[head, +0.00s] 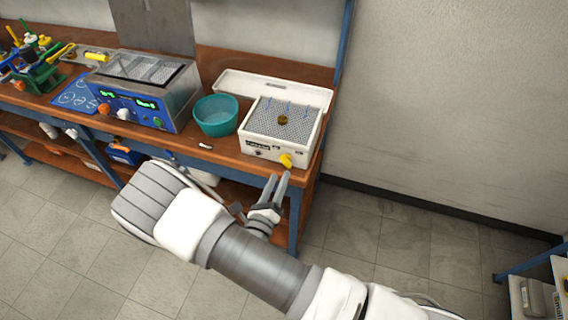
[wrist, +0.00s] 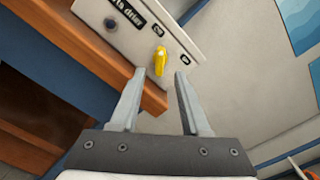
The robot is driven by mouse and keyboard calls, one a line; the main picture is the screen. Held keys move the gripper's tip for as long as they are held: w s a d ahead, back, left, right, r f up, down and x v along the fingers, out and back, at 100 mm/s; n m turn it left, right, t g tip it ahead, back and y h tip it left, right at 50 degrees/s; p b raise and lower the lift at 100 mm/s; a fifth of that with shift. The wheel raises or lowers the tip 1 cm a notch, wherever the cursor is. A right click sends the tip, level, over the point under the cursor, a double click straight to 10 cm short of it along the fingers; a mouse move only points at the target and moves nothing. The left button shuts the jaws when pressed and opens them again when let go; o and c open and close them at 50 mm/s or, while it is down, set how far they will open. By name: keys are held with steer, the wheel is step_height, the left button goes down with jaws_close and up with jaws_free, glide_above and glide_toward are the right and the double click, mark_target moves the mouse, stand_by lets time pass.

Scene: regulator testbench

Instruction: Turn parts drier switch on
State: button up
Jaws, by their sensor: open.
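The parts drier (head: 281,126) is a white box with a mesh top and an open lid behind it, at the right end of the wooden bench. Its front carries a yellow switch (head: 286,160). In the wrist view the yellow switch (wrist: 160,60) sits between two small dark labels, with the "parts drier" lettering (wrist: 128,12) to its left. My gripper (head: 277,186) is open and empty, just in front of and below the drier's front. In the wrist view its fingertips (wrist: 161,74) point toward the switch, which lies just beyond them, apart from both fingers.
The bench edge (wrist: 80,38) runs close to my left finger in the wrist view. A teal bowl (head: 216,115) and a metal ultrasonic-type unit (head: 146,88) stand left of the drier. The floor (head: 400,240) and wall to the right are clear.

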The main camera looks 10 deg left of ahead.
mark_target(285, 165)
steer(key=w, duration=0.5)
steer(key=shift+w+d, duration=0.15)
steer(key=shift+d, duration=0.05)
jaws_close()
